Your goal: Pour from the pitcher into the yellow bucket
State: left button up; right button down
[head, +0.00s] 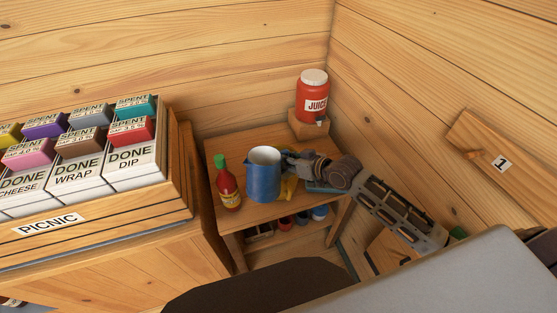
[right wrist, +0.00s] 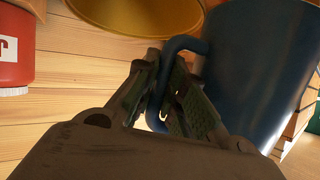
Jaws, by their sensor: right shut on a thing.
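The blue pitcher (head: 263,176) is upright over the small wooden table (head: 245,150). Whether its base touches the table is unclear. My right gripper (head: 291,160) comes in from the right and is shut on the pitcher's handle. In the right wrist view, the fingers (right wrist: 168,95) close around the blue handle, and the pitcher body (right wrist: 255,70) fills the right side. The yellow bucket (head: 288,189) is just right of the pitcher, mostly hidden behind it and my gripper. Its yellow side also shows at the top of the right wrist view (right wrist: 135,12). My left gripper is out of view.
A red sauce bottle (head: 228,188) with a green cap stands close left of the pitcher. A red juice dispenser (head: 312,100) sits on a wooden block at the back corner. Small pots (head: 287,222) are on the lower shelf. A picnic crate (head: 110,235) stands at left.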

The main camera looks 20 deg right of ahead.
jog(key=shift+s+a+r+n+t+h+p, duration=0.15)
jog(key=shift+r+t, duration=0.1)
jog(key=shift+r, duration=0.15)
jog(key=shift+a+r+n+t+h+p, duration=0.1)
jog(key=shift+r+n+t, duration=0.1)
jog(key=shift+r, duration=0.15)
jog(key=shift+s+a+r+n+t+h+p, duration=0.15)
jog(key=shift+r+t, duration=0.1)
jog(key=shift+r, duration=0.15)
jog(key=shift+d, duration=0.1)
